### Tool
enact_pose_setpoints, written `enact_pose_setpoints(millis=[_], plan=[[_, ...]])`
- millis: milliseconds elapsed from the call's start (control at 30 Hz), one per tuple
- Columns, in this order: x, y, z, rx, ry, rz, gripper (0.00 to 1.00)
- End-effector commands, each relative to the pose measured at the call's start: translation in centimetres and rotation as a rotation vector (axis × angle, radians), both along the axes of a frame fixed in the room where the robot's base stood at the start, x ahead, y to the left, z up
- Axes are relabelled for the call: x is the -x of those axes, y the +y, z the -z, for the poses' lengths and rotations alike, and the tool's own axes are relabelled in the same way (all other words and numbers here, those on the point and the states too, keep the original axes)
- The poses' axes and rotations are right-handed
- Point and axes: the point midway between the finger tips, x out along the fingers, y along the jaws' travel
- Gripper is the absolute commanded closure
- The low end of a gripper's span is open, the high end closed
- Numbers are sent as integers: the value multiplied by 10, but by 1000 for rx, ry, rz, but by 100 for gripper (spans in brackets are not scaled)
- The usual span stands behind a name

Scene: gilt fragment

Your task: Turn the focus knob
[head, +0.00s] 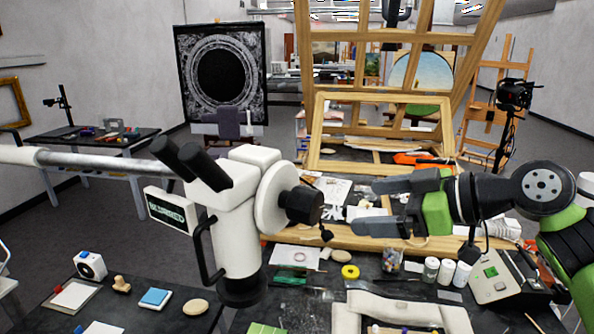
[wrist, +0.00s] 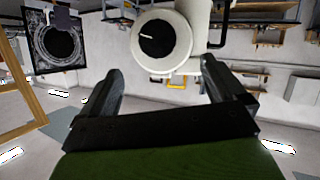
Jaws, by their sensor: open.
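The focus knob (head: 303,206) is a black cylinder on the round white side disc of a white microscope (head: 236,225), left of centre in the head view. In the wrist view the knob (wrist: 157,38) faces me, with a white pointer line aimed left. A small screen (head: 172,213) on the microscope bears light lettering that seems to read "BLURRED". My gripper (head: 366,207) is open and empty, to the right of the knob with a gap between. In the wrist view its fingers (wrist: 162,76) stand apart, with the knob beyond and between them.
Below on the dark table are a yellow tape roll (head: 350,272), white bottles (head: 446,270), a jar (head: 391,260) and a grey control box (head: 494,280). A wooden frame (head: 385,120) stands behind. A black cord hangs near the knob.

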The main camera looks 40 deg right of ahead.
Motion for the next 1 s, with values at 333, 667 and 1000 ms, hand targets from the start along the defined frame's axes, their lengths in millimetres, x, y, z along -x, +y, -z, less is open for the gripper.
enact_pose_setpoints(millis=[333, 667, 1000], plan=[[-48, 5, 24, 10, -1, 1, 3], [-120, 22, 52, 9, -3, 2, 3], [-141, 25, 61, 8, -6, 7, 3]])
